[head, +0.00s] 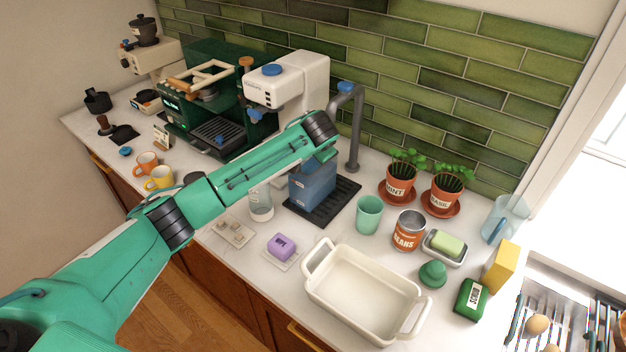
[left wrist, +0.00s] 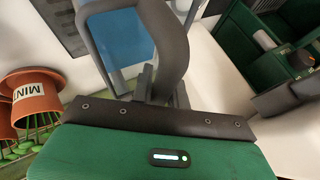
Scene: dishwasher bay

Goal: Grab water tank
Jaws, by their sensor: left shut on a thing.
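A translucent blue water tank (head: 312,187) stands upright on the black ribbed mat (head: 338,203) below the white machine. My left arm reaches over the counter from the left, and my left gripper (head: 325,152) is at the tank's top. In the left wrist view the gripper's dark fingers (left wrist: 160,62) are shut on the tank (left wrist: 121,38). The arm and gripper hide part of the tank's upper edge. My right gripper is in neither view.
A white machine (head: 290,80) and a grey tap (head: 355,125) stand close behind the tank. To the right are a green cup (head: 368,214), a beans can (head: 409,230) and potted herbs (head: 401,178). A white baking dish (head: 365,292) is in front.

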